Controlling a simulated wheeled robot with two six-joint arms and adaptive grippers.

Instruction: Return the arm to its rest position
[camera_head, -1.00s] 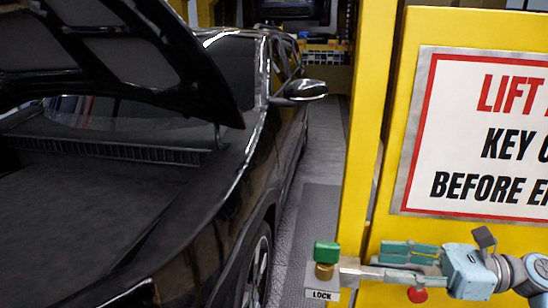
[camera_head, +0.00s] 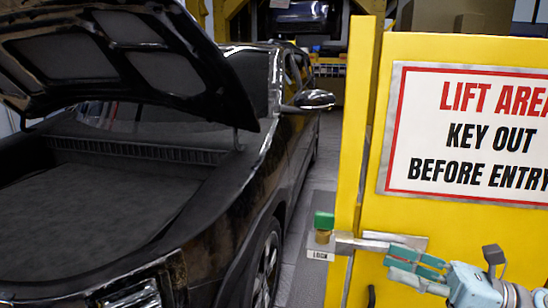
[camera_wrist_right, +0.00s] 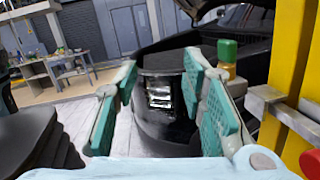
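My right gripper (camera_head: 418,262) is at the lower right of the head view, with teal finger pads. In the wrist view its two fingers (camera_wrist_right: 163,85) stand apart with nothing held between them; the car front shows through the gap. A green-topped key with a brass body (camera_head: 323,222) sits on a metal bracket labelled LOCK (camera_head: 319,254), left of the gripper and apart from it. The green top also shows in the wrist view (camera_wrist_right: 227,50), behind the right finger. My left gripper is not in view.
A yellow post (camera_head: 352,150) and yellow panel with a LIFT AREA sign (camera_head: 465,130) stand close to my right arm. A black car (camera_head: 240,190) with its hood raised (camera_head: 120,60) fills the left. A workbench (camera_wrist_right: 60,70) stands farther back.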

